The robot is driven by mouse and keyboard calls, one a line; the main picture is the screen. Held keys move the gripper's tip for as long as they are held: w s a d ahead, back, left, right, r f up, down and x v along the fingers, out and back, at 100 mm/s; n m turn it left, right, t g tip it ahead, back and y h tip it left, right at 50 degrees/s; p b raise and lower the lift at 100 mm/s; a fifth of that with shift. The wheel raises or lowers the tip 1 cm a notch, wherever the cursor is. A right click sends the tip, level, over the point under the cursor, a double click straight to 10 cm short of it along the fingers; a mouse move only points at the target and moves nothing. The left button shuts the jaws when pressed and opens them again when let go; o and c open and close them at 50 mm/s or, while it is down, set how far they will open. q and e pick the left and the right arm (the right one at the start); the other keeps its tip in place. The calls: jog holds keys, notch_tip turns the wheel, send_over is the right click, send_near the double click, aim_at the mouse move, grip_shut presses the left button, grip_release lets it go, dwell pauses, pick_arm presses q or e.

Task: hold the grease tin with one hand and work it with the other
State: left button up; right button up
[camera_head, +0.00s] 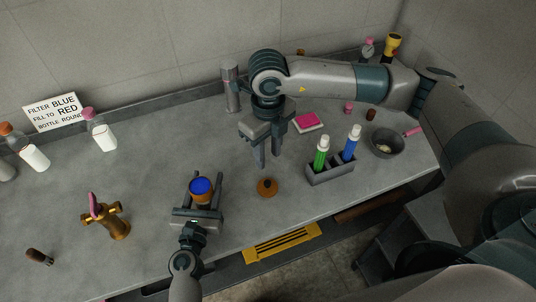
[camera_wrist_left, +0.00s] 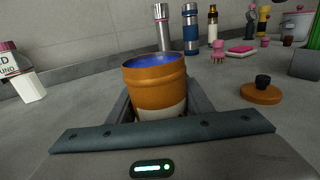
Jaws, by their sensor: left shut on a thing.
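The grease tin (camera_head: 201,193) is an orange, open-topped tin with blue contents. It stands upright between the fingers of my left gripper (camera_head: 206,186), which is shut on it. The left wrist view shows the tin (camera_wrist_left: 156,88) close up, with blue inside its rim. An orange-brown round lid with a dark knob (camera_head: 267,187) lies on the counter to the right of the tin. It also shows in the left wrist view (camera_wrist_left: 262,95). My right gripper (camera_head: 267,158) points down above the counter behind the lid, its fingers apart and nothing between them.
A grey holder (camera_head: 330,175) with a green and a blue bottle stands right of the lid. A grey bowl (camera_head: 388,143) is further right. A brass tap (camera_head: 112,219) stands left of the tin. White bottles and a sign (camera_head: 53,112) are at the back left. The counter's front edge is near.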

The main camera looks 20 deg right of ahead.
dwell(0.3)
pick_arm(q)
jog(key=o, duration=1.3)
jog(key=shift+c, duration=0.2)
jog(key=v, duration=1.2)
jog(key=shift+s+a, duration=0.1)
